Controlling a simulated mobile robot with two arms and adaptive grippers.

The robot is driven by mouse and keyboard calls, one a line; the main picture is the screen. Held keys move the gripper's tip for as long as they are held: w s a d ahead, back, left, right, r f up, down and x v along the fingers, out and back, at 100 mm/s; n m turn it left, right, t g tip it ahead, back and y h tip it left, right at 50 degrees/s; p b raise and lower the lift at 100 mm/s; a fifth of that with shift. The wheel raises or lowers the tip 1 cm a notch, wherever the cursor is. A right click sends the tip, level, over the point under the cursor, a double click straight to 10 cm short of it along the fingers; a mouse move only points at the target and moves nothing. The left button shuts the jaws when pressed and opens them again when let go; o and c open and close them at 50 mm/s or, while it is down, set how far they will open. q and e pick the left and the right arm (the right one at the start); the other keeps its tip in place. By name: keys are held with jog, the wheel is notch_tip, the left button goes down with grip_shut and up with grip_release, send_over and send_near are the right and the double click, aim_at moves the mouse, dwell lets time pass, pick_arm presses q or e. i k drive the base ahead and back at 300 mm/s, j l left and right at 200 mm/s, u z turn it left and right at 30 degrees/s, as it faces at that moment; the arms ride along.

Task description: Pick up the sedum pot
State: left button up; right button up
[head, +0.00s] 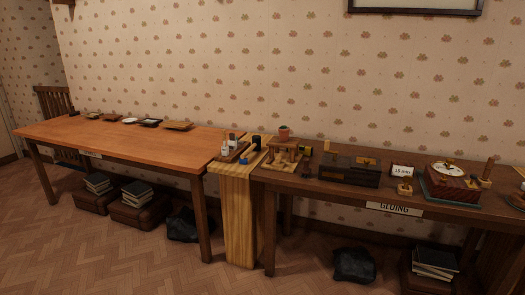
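The stand is near the left end of the right-hand dark table, close to the wall. The plant itself is too small to make out. Neither of my grippers is in the head view.
The right-hand table (330,187) also bears a dark box (350,170), a white card (402,171) and a turntable-like box (452,186). A tray of bottles (232,150) is left of the stand. The orange-brown table (120,135) is mostly bare. Floor in front (130,255) is clear.

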aim_at(284, 130)
jog(key=i+j+u, duration=0.15)
jog(key=i+u, duration=0.2)
jog(key=i, duration=0.35)
jog(key=i+u, duration=0.35)
jog(key=i, duration=0.4)
